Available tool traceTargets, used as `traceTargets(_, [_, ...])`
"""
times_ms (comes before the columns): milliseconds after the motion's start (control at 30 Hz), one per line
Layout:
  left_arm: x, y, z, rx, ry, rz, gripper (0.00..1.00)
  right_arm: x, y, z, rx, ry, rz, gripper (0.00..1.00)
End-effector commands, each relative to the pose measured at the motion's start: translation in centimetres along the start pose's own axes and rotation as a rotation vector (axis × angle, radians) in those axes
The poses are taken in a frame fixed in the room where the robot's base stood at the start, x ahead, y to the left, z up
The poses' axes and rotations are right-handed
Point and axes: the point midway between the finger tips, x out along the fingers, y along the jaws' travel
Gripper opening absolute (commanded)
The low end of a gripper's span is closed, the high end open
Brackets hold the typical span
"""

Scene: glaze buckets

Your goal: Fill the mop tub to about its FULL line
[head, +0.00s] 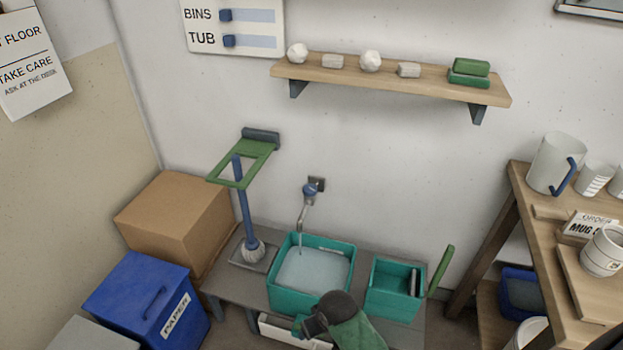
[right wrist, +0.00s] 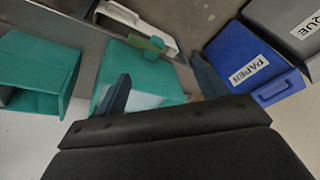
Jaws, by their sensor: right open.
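The teal mop tub (head: 277,297) stands on a low grey bench below the wall tap (head: 309,194). Water (head: 312,270) covers its floor and stands some way below the rim. A thin stream seems to fall from the spout. A pale strip (head: 335,251) shows on the inner back wall; its marking is too small to read. My right gripper (right wrist: 158,68) is open and empty, above the tub's front side; in the head view it (head: 316,322) hides the tub's front right corner. The tub (right wrist: 165,72) shows between its fingers. My left gripper is out of view.
A second teal tub (head: 392,304) stands to the right. A mop (head: 246,215) in a green holder stands left. A white tray (head: 277,333) sits low in front. Left are a cardboard box (head: 175,215) and a blue paper bin (head: 140,300). A wooden shelf unit (head: 490,235) stands right.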

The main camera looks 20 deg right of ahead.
Motion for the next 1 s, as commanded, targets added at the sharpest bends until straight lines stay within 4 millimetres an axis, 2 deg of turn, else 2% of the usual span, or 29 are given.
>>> traceTargets(33, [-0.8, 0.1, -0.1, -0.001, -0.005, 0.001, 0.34, 0.0, 0.1, -1.8, 0.000, -0.009, -0.001, 0.72])
traceTargets(200, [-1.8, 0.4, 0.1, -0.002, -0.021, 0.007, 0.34, 1.5, 0.3, -6.3, 0.008, -0.047, -0.011, 0.72])
traceTargets(533, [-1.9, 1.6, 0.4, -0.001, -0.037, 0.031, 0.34, 4.6, 1.4, -15.5, 0.041, -0.114, -0.013, 0.72])
traceTargets(767, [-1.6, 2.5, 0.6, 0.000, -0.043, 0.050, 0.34, 5.7, 3.5, -22.1, 0.083, -0.157, 0.008, 0.72])
traceTargets(1000, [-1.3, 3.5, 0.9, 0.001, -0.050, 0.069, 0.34, 5.6, 6.6, -29.2, 0.149, -0.196, 0.041, 0.72])
